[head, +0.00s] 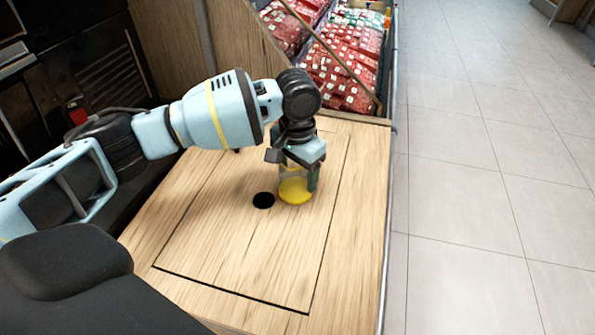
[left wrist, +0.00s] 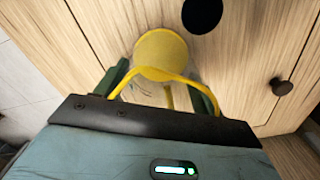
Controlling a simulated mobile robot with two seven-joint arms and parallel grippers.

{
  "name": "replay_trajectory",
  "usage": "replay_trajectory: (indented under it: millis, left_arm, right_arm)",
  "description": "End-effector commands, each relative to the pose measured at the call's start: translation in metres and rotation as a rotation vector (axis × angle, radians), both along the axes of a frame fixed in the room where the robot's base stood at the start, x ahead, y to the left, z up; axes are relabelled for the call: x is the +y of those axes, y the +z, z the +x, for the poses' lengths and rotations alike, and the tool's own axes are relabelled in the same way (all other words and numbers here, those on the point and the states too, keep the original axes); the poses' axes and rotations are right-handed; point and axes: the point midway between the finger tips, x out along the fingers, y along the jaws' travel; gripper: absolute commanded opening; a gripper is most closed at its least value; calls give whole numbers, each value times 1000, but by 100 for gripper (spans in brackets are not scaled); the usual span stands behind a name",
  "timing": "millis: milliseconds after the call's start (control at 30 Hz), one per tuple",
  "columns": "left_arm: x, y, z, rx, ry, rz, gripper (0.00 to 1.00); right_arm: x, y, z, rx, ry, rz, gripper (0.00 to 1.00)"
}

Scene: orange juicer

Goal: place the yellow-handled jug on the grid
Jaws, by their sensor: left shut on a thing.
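The yellow-handled jug (head: 295,191) is a small clear container with a yellow lower part, in the middle of the head view above a wooden top. In the left wrist view the jug (left wrist: 160,52) shows a round yellow part and a yellow handle. My left gripper (head: 300,172) points down and is shut on the jug. Its dark green fingers lie on either side of the jug in the left wrist view. I cannot tell whether the jug touches the wood. I see no grid in either view. My right gripper is not in view.
The wooden top (head: 230,250) has an inset panel outlined by a dark groove and a round black hole (head: 263,200) just left of the jug. Bins of red packets (head: 345,65) stand behind it. Tiled floor (head: 480,200) is open at the right. A dark knob (left wrist: 282,87) shows in the left wrist view.

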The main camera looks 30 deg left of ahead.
Motion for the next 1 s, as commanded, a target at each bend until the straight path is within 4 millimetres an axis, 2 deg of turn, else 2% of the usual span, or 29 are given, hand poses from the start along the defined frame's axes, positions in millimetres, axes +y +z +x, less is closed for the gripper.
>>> replay_trajectory:
  millis: [300,333,500,867,1000]
  left_arm:
    - [0,-1,0,-1,0,-1,43]
    - [0,-2,0,-1,0,-1,69]
    - [0,-2,0,-1,0,0,90]
    - [0,0,1,-3,0,0,90]
    - [0,19,0,-3,0,-1,90]
  right_arm:
    - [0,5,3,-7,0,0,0]
    - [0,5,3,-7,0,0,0]
    - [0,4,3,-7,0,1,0]
    - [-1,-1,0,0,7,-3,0]
    - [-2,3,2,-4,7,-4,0]
